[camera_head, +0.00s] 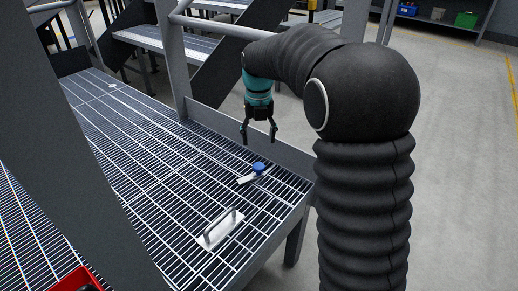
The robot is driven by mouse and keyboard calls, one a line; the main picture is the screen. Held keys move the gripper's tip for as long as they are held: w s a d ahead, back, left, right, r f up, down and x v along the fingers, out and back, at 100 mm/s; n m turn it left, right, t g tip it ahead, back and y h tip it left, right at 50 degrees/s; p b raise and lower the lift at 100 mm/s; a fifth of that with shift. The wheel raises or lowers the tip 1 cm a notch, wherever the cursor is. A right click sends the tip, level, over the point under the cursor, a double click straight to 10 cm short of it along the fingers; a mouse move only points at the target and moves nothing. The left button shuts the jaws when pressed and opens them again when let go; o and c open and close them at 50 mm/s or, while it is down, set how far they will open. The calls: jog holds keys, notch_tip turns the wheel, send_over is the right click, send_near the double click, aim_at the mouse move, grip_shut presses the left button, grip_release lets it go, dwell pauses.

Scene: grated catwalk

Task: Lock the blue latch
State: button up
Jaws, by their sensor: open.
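The blue latch (259,168) sits on the grating near the right edge of the catwalk. It has a round blue knob, and a white piece (246,179) extends from it toward the lower left. My gripper (259,138) hangs above and slightly behind the latch, pointing down, with its two dark fingers apart. Nothing is between the fingers, and they do not appear to touch the latch. Whether the latch is locked cannot be told at this size.
A metal handle on a white plate (222,229) stands on the grating (150,190) in front of the latch. A grey post and rail (170,60) rise behind. A red object (77,279) is at the lower left. Stairs (165,40) stand at the back.

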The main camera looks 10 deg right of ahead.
jog(key=shift+r, duration=0.75)
